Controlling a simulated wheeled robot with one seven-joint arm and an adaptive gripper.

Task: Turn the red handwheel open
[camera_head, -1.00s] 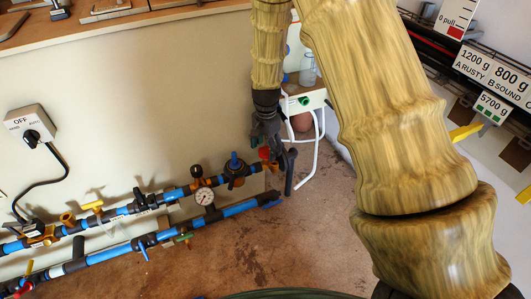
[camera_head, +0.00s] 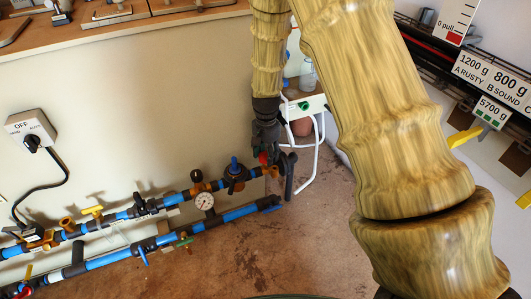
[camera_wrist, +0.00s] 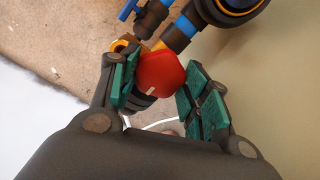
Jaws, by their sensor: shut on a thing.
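The red handwheel (camera_wrist: 163,74) shows in the wrist view between the green pads of my gripper (camera_wrist: 155,88). The left pad touches or nearly touches its left side; the right pad stands close along its right side. In the head view only a small red part of the handwheel (camera_head: 263,158) shows, at the right end of the upper blue pipe. My gripper (camera_head: 268,150) is around it there and hides most of it. The handwheel's stem and valve body are largely hidden.
A pressure gauge (camera_head: 204,201), a blue-topped valve (camera_head: 235,170) and yellow-handled valves (camera_head: 93,211) sit along the pipes left of my gripper. The floor in front is clear.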

